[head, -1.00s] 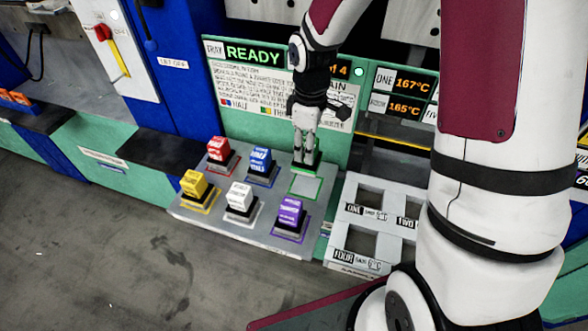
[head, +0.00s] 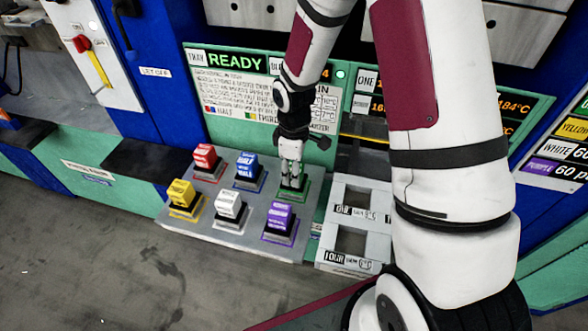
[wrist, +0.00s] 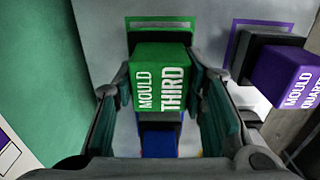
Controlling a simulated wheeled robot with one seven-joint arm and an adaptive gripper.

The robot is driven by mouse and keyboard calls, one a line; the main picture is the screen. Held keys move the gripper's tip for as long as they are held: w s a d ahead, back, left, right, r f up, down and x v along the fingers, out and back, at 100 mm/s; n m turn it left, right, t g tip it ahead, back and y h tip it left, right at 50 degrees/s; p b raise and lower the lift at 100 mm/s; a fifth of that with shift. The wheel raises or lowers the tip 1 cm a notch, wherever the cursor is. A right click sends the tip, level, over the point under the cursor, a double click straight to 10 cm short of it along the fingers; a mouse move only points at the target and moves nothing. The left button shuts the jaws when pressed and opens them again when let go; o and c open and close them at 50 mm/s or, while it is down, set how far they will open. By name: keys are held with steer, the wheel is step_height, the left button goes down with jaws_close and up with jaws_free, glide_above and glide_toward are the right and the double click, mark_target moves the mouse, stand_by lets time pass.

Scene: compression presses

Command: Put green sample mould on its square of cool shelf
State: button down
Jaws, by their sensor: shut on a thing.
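The green mould (wrist: 162,80), marked "MOULD THIRD", sits between the two fingers of my gripper (wrist: 165,105) in the wrist view. My gripper (head: 291,183) is shut on it and points down. In the head view it is over the green-outlined square (head: 293,198) at the back right of the grey shelf (head: 190,229). The fingers hide much of the mould there. I cannot tell whether its base touches the shelf.
Red (head: 205,157), blue (head: 246,166), yellow (head: 181,194), white (head: 229,205) and purple (head: 279,216) moulds stand on their own outlined squares. The purple one is close in front. A grey rack (head: 375,233) with square openings adjoins at the right.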

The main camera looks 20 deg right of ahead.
steer(key=shift+f, duration=0.1)
steer(key=c, duration=1)
jaws_free()
steer(key=s+r+m+t, duration=0.1)
steer(key=s+r+m, duration=0.25)
steer(key=r, duration=0.95)
steer(key=s+r+m+t, duration=0.2)
steer(key=s+r, duration=0.3)
steer(key=r, duration=0.8)
steer(key=s+r+m+t, duration=0.2)
steer(key=s+r+m, duration=0.3)
steer(key=s, duration=0.7)
steer(key=shift+r, duration=0.45)
